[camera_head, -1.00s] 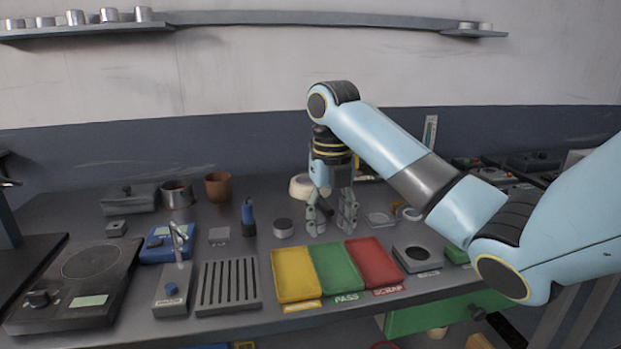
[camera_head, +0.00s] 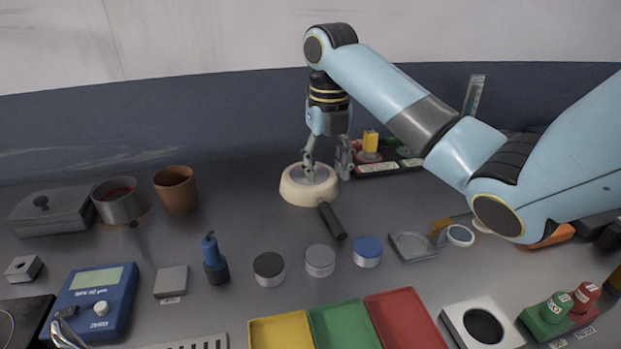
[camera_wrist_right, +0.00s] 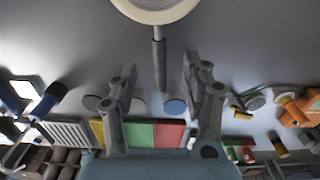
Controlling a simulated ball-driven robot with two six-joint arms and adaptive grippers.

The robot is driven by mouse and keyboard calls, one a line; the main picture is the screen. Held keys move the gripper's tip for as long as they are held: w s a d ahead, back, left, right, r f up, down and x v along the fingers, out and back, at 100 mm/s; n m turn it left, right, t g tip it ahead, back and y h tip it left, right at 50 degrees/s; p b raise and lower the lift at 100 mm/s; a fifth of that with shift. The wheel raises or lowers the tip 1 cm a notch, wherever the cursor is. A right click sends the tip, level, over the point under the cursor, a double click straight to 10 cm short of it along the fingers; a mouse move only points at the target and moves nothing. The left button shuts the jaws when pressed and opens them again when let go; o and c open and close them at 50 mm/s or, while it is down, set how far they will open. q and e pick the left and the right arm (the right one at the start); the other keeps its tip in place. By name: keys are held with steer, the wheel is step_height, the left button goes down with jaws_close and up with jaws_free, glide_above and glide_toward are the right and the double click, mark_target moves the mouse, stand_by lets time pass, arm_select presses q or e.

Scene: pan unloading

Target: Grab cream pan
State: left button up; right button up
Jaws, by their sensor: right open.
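The cream pan (camera_head: 290,191) stands on the grey table in the head view, its dark handle (camera_head: 331,221) pointing toward the front and slightly right. My right gripper (camera_head: 326,176) is open and empty; in the head view it overlaps the pan's right side, pointing down. In the right wrist view the pan's rim (camera_wrist_right: 157,16) shows at the top edge, and its handle (camera_wrist_right: 159,75) comes down between the directions of my two open fingers (camera_wrist_right: 158,75). The gap between handle and fingers in height is hard to tell. My left gripper is not in view.
A brown pot (camera_head: 176,190) and a metal pot (camera_head: 118,207) stand at the left. Black, grey and blue round pieces (camera_head: 367,251) lie in front of the handle. Yellow, green and red trays (camera_head: 405,318) are nearer. A dark rack (camera_head: 389,168) with coloured pieces stands behind the gripper.

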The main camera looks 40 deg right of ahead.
mark_target(324, 201)
step_height(324, 201, down, 2)
steer(key=shift+s+a+f, duration=0.1)
steer(key=shift+s+f, duration=0.05)
steer(key=shift+f, duration=0.1)
steer(key=f, duration=0.4)
steer(key=w+f, duration=0.1)
steer(key=f, duration=0.1)
steer(key=shift+p, duration=0.35)
steer(key=shift+s, duration=0.1)
jaws_close()
